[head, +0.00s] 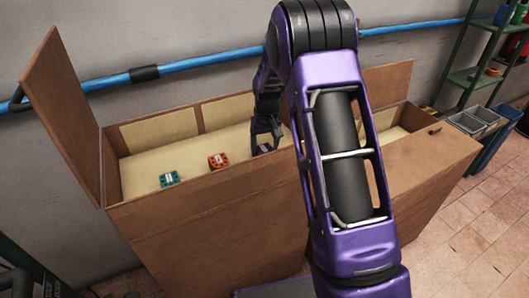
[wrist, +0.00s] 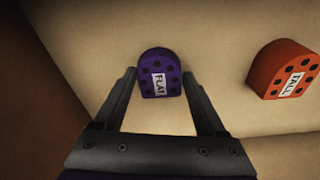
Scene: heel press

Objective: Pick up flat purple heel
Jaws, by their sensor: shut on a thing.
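The flat purple heel (wrist: 160,65) has a rounded top edge, dark dots and a white label reading FLAT. In the wrist view it sits between the two fingertips of my gripper (wrist: 159,75), which is shut on it. In the head view my gripper (head: 264,138) reaches down into the wooden box, and the purple heel (head: 265,148) shows small and partly hidden at its fingers. I cannot tell whether the heel touches the box floor.
An orange-red heel labelled TALL (wrist: 285,70) lies to the right in the wrist view; it also shows in the head view (head: 218,161). A teal heel (head: 169,179) lies farther left. The wooden box (head: 205,235) has walls and a raised lid (head: 62,110).

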